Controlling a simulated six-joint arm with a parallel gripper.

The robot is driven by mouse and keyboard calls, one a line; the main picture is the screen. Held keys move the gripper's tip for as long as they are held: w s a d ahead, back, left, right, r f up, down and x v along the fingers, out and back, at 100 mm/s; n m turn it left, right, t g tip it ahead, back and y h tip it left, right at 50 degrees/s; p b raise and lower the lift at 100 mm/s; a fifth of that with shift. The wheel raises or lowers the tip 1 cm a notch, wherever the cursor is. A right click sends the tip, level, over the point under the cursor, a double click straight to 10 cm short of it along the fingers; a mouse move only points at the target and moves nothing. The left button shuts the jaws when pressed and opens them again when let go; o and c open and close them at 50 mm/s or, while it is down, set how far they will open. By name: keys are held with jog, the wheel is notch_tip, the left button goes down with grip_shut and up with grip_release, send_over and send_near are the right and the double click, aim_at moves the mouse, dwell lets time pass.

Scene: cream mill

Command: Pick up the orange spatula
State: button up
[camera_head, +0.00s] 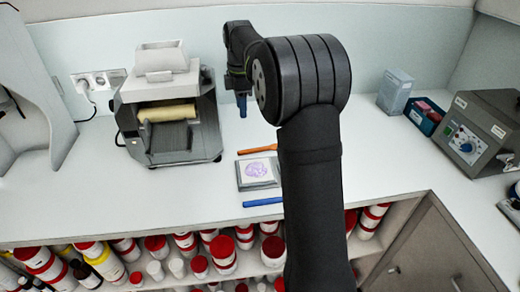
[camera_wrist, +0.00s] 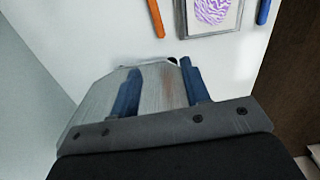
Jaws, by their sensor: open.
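The orange spatula (camera_head: 258,149) lies on the white counter, just behind a small square tile with a purple pattern (camera_head: 257,170). Part of it is hidden behind my dark arm in the head view. In the wrist view the orange spatula (camera_wrist: 156,18) shows at the top edge, left of the patterned tile (camera_wrist: 212,12); only one end is in frame. My gripper (camera_head: 242,104) points down above the counter, behind and left of the spatula and apart from it. In the wrist view its two blue fingers (camera_wrist: 162,88) are spread, with nothing between them.
A blue spatula-like tool (camera_head: 263,202) lies in front of the tile, near the counter's front edge; it also shows in the wrist view (camera_wrist: 264,11). A roller mill (camera_head: 170,115) stands left. A control box (camera_head: 478,135) and blue bin (camera_head: 424,117) stand right. Bottles fill the shelf below.

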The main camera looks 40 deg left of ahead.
send_over(242, 151)
jog(key=f, duration=1.2)
jog(key=shift+d, duration=0.2)
jog(key=shift+a+f, duration=0.15)
jog(key=shift+f, duration=2.5)
grip_shut()
